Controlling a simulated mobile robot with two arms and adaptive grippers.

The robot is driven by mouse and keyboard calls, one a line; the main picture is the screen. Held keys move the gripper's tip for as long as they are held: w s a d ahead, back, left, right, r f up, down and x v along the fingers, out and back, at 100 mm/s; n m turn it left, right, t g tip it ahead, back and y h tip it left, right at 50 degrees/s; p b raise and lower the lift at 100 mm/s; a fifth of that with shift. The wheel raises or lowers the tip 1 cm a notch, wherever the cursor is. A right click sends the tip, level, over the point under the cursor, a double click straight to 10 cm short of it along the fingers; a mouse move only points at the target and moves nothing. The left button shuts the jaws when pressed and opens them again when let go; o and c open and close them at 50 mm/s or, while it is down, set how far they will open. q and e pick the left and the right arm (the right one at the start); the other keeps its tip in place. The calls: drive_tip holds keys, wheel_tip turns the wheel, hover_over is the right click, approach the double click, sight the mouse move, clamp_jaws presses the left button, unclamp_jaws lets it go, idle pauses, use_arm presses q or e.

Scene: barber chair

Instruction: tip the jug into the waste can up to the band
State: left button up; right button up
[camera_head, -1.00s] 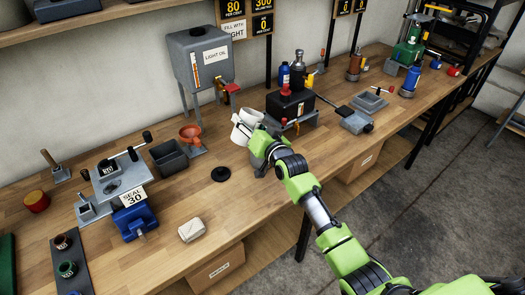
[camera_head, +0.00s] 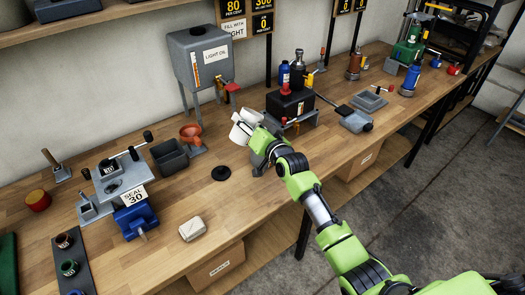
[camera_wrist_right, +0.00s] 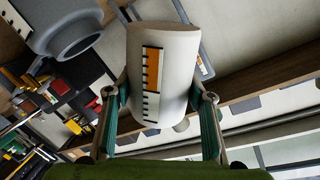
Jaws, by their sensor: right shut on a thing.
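The white jug (camera_head: 240,134) is held above the bench, tilted, in my right gripper (camera_head: 256,142). In the right wrist view the jug (camera_wrist_right: 173,60) fills the middle, with an orange and white scale with black marks on its side. The gripper (camera_wrist_right: 158,112) has its two fingers pressed against opposite sides of it. Which thing is the waste can is not clear. A dark grey open square container (camera_head: 169,158) stands on the bench left of the jug. A grey round-rimmed thing (camera_wrist_right: 70,38) shows beside the jug in the wrist view. My left gripper is not in view.
A grey light-oil tank (camera_head: 203,62) stands on legs behind the jug. An orange funnel (camera_head: 190,133) is to its left. A black box on a grey stand (camera_head: 290,104) is close on the right. A black disc (camera_head: 221,173) lies in front on the wooden bench, with clear wood around it.

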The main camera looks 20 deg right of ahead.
drive_tip(key=shift+m, duration=0.4)
drive_tip(key=shift+f+m+p, duration=0.1)
drive_tip(key=shift+m+p, duration=0.25)
drive_tip(key=shift+m, duration=0.05)
drive_tip(key=shift+d+f+m, duration=0.1)
drive_tip(key=shift+f+m, duration=0.05)
drive_tip(key=shift+m, duration=0.45)
drive_tip(key=shift+w+d+f+m+g+y, duration=0.1)
drive_tip(key=shift+f+m+g+y, duration=0.2)
drive_tip(key=shift+m+g, duration=0.15)
